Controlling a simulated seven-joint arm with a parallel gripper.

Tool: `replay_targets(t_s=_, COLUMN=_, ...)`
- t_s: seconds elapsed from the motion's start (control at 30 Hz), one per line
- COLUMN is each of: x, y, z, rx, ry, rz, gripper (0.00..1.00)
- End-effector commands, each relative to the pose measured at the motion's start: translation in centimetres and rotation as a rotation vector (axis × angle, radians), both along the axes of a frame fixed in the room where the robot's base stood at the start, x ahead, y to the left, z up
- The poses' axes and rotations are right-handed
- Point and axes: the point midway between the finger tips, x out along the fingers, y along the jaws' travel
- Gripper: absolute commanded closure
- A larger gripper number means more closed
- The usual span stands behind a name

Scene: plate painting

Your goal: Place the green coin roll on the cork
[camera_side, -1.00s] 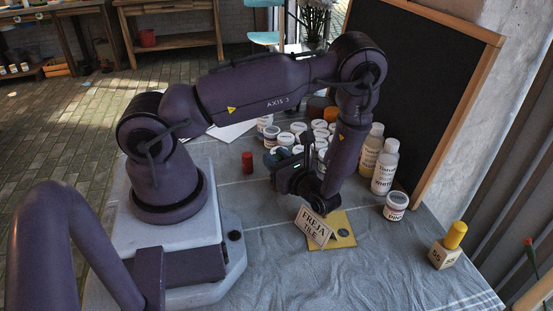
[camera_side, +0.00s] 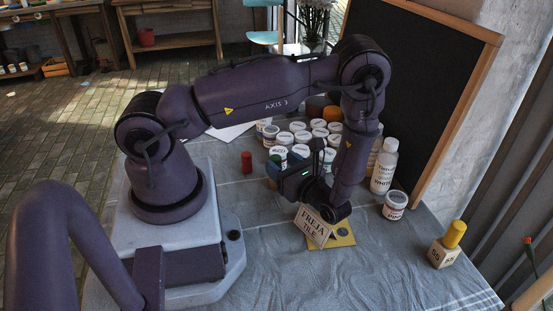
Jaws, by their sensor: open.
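My gripper (camera_side: 299,180) is low over the cloth, left of my wrist, its jaws open. Its fingertips are hard to make out against the dark hand. A blue-green upright piece (camera_side: 274,163), which looks like the green coin roll, stands just behind and left of the gripper and is partly hidden by it. A red roll (camera_side: 247,162) stands upright to its left. I cannot pick out the cork with certainty.
A yellow tile (camera_side: 343,238) lies under my wrist, behind a "FREJA TILE" sign (camera_side: 313,226). Paint jars (camera_side: 299,137) and a white bottle (camera_side: 384,170) crowd the back. The front cloth is clear.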

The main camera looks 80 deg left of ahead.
Motion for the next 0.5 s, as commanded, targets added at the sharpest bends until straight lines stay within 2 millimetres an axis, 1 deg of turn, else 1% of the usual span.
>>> replay_targets(t_s=0.03, x=0.1, y=-0.1, z=1.1, rx=0.001, ry=-0.004, rz=0.000, gripper=0.46)
replay_targets(t_s=0.2, x=0.1, y=0.0, z=4.3, rx=0.000, ry=-0.004, rz=0.000, gripper=0.46)
replay_targets(t_s=0.33, x=0.1, y=0.0, z=6.0, rx=-0.001, ry=-0.004, rz=0.000, gripper=0.46)
replay_targets(t_s=0.5, x=0.0, y=-0.1, z=7.2, rx=-0.011, ry=-0.021, rz=0.012, gripper=0.46)
